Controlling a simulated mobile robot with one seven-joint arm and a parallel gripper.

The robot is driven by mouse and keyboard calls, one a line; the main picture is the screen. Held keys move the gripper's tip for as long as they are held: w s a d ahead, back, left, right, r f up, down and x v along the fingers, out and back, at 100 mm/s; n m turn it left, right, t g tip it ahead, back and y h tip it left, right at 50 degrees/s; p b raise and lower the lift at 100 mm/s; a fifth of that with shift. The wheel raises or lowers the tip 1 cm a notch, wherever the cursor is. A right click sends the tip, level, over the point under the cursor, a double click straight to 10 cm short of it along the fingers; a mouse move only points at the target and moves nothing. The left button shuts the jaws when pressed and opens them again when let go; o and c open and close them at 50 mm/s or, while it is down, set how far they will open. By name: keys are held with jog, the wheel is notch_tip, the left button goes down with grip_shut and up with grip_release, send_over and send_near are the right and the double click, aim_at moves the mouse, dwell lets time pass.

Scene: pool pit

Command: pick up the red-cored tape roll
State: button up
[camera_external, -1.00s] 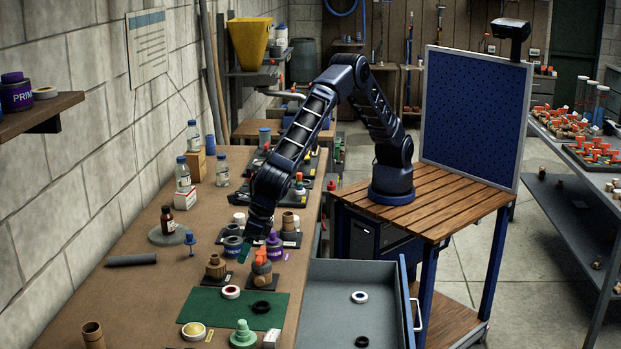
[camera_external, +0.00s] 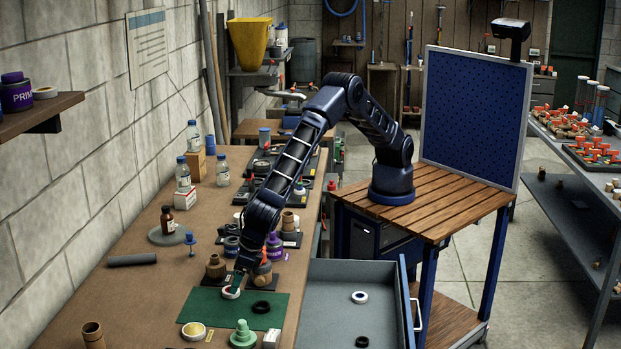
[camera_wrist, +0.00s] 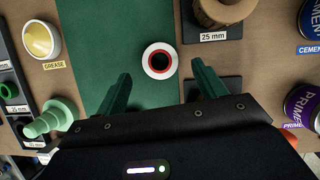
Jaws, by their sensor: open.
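The red-cored tape roll (camera_wrist: 147,62) is a white ring with a red inner core, lying flat on the green mat (camera_wrist: 90,40). In the wrist view it sits ahead of and between the green fingers of my gripper (camera_wrist: 160,85), which are open and empty. In the external view the roll (camera_external: 230,293) is at the mat's (camera_external: 204,303) far edge, partly hidden by my gripper (camera_external: 236,283), which is right over or beside it. I cannot tell the exact height of the fingertips above it.
A black tape roll (camera_external: 261,307) lies on the mat to the right. Brown fittings (camera_external: 216,267) and a purple-banded can (camera_external: 274,246) stand close behind. A grease tin (camera_external: 194,330) and a green stepped fitting (camera_external: 243,334) are at the front. An open grey drawer (camera_external: 330,297) holds further rolls.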

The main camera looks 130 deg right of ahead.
jog(key=shift+x, duration=1.55)
jog(key=c, duration=1)
jog(key=shift+c, duration=0.2)
jog(key=shift+r, duration=0.15)
